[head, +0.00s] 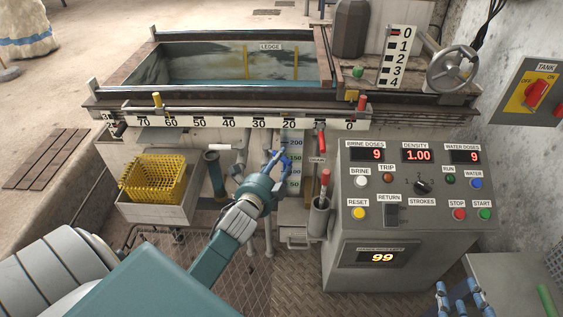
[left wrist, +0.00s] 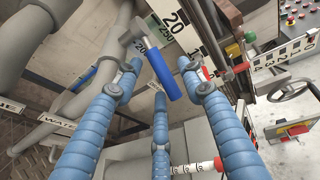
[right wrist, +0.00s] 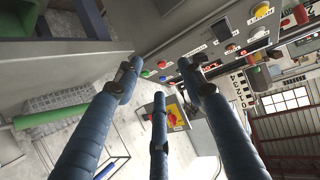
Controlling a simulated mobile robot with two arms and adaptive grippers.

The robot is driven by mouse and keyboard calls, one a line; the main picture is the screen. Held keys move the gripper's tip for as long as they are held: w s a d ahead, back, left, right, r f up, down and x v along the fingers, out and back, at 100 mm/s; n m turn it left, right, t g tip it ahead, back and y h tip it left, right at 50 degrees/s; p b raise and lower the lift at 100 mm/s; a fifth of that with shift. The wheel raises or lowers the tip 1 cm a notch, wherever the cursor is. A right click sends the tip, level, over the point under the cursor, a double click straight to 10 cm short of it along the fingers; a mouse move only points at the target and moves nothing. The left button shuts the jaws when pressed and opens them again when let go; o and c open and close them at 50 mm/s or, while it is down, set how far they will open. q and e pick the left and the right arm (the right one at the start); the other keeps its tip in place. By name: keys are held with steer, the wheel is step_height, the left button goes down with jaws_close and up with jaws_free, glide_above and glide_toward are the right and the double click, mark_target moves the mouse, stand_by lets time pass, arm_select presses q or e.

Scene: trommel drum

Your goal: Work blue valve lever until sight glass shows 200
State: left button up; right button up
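The blue valve lever (left wrist: 166,75) lies between the spread fingers of my left gripper (left wrist: 160,68) in the left wrist view, on a grey pipe fitting. The fingers are open around it; contact is not clear. In the head view my left gripper (head: 277,163) is in front of the sight glass scale (head: 296,158), which carries marks 200, 150, 100 and 50. The gripper partly hides the glass, and I cannot read its liquid level. My right gripper (head: 460,297) is low at the right in the head view; the right wrist view shows it (right wrist: 158,65) open and empty.
The control panel (head: 400,213) stands right of the sight glass, showing 9, 1.00 and 9, with 99 below. A red-handled tool stands in a grey holder (head: 320,217) beside it. A yellow basket (head: 152,180) is at left. The water tank (head: 215,66) is behind.

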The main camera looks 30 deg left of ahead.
arm_select(q)
steer(key=shift+x, duration=1.15)
arm_select(e)
steer(key=shift+w+a+r+t, duration=0.15)
steer(key=shift+w+r+t, duration=0.15)
steer(key=shift+r, duration=0.25)
steer(key=shift+w+a+r+t, duration=0.15)
steer(key=shift+w+r+t, duration=0.1)
steer(key=shift+r, duration=0.25)
steer(key=shift+w+a+r+t, duration=0.15)
steer(key=shift+w+r+t, duration=0.15)
steer(key=shift+r, duration=0.25)
arm_select(q)
jaws_close()
